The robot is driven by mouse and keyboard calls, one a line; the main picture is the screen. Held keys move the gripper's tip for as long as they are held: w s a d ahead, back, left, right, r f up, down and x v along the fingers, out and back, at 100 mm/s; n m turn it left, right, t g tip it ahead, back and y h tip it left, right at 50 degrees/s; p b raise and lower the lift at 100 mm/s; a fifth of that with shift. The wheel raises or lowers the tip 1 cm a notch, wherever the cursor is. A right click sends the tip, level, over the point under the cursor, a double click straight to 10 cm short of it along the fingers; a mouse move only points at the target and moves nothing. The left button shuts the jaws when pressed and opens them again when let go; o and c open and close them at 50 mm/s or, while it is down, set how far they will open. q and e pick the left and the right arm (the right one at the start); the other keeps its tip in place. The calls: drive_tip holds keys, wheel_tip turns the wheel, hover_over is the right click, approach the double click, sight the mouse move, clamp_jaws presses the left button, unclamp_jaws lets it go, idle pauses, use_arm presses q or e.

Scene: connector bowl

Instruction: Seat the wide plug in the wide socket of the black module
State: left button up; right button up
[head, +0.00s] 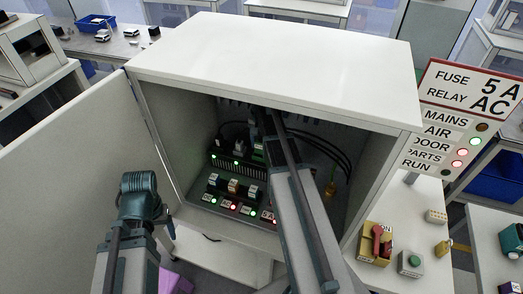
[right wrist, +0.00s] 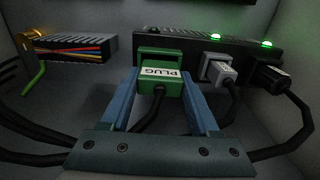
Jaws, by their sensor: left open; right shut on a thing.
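The wide plug (right wrist: 160,84), green with a white PLUG label, sits between the blue fingers of my right gripper (right wrist: 158,98), which is shut on it. The black module (right wrist: 180,44) is behind it at the back of the cabinet; it also shows in the head view (head: 226,163). A green socket frame (right wrist: 158,53) on the module is directly behind the plug. I cannot tell whether plug and socket touch. In the head view my right gripper (head: 262,128) is inside the cabinet, partly hidden by its arm. My left gripper (head: 141,182) is open and empty outside, near the cabinet door.
A grey plug (right wrist: 217,72) and a black plug (right wrist: 268,76) sit in the module to the right, under green lights. Black cables run below. A block with coloured wires (right wrist: 70,48) is at left. The open cabinet door (head: 75,165) bounds the left side.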

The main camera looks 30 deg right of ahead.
sight(262, 149)
use_arm(q)
drive_tip(key=shift+f+b, duration=0.85)
drive_tip(key=shift+f, duration=0.55)
use_arm(e)
drive_tip(key=shift+f, duration=1.4)
drive_tip(key=shift+s, duration=0.1)
drive_tip(key=shift+f, duration=0.2)
use_arm(q)
drive_tip(key=shift+f, duration=0.1)
use_arm(e)
drive_tip(key=o, duration=1.4)
drive_tip(key=shift+r, duration=0.15)
use_arm(q)
wheel_tip(262, 149, up, 12)
drive_tip(key=p, duration=1.2)
use_arm(e)
wheel_tip(262, 149, up, 12)
drive_tip(key=shift+r, duration=0.1)
drive_tip(key=shift+f, duration=0.2)
use_arm(q)
wheel_tip(262, 149, down, 12)
drive_tip(key=b, duration=1.2)
use_arm(e)
wheel_tip(262, 149, down, 12)
drive_tip(key=shift+r, duration=0.1)
use_arm(q)
drive_tip(key=shift+r, duration=0.2)
use_arm(e)
drive_tip(key=shift+r, duration=0.1)
